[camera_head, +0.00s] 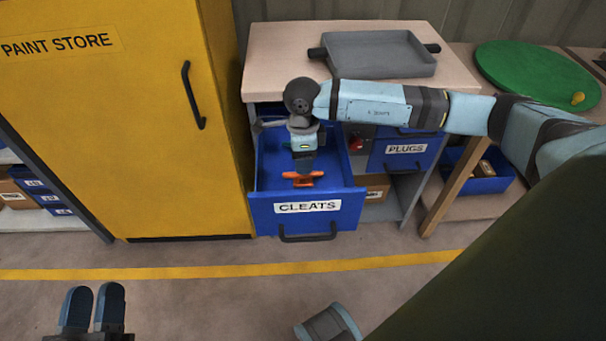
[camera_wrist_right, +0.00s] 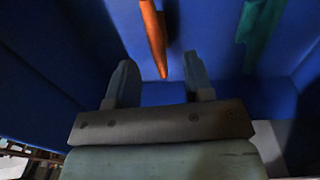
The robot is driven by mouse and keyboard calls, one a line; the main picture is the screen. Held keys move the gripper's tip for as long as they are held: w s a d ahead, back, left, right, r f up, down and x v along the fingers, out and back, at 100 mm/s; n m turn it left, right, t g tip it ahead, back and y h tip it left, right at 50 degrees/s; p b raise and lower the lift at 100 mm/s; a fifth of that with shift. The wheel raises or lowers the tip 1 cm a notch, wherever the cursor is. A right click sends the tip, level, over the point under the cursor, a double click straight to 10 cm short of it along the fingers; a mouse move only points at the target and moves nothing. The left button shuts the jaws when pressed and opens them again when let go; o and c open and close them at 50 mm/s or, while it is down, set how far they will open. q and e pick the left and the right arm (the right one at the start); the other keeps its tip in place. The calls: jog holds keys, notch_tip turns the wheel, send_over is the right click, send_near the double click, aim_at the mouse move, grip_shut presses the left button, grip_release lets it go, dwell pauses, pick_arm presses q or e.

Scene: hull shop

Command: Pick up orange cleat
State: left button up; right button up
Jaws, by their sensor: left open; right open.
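The orange cleat (camera_head: 302,179) lies inside the open blue drawer labelled CLEATS (camera_head: 347,207). In the right wrist view the orange cleat (camera_wrist_right: 153,38) shows as a long bar just beyond the fingers, lined up with the gap between them. My right gripper (camera_wrist_right: 160,80) is open and empty, reaching down into the drawer from above; in the head view its fingers (camera_head: 303,165) are partly hidden, close to the cleat. I cannot tell whether they touch it. My left gripper (camera_head: 93,300) is open and empty, low over the floor at the bottom left.
A green item (camera_wrist_right: 250,30) lies in the drawer right of the cleat. A grey tray (camera_head: 375,55) stands on the bench top (camera_head: 275,50) above. The yellow paint store cabinet (camera_head: 150,150) is close on the left. A closed PLUGS drawer (camera_head: 400,160) is on the right.

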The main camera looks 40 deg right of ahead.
aim_at(303, 178)
jog(key=f, duration=0.1)
jog(key=f+b, duration=0.1)
jog(key=f, duration=0.1)
jog(key=f+b, duration=0.1)
jog(key=f, duration=0.1)
jog(key=shift+s+a+f, duration=0.2)
jog(key=shift+s, duration=0.1)
pick_arm(q)
notch_tip(303, 178, down, 3)
jog(key=shift+w+d+f+g, duration=0.15)
jog(key=shift+f+g, duration=0.05)
jog(key=shift+g, duration=0.4)
pick_arm(e)
jog(key=c, duration=0.9)
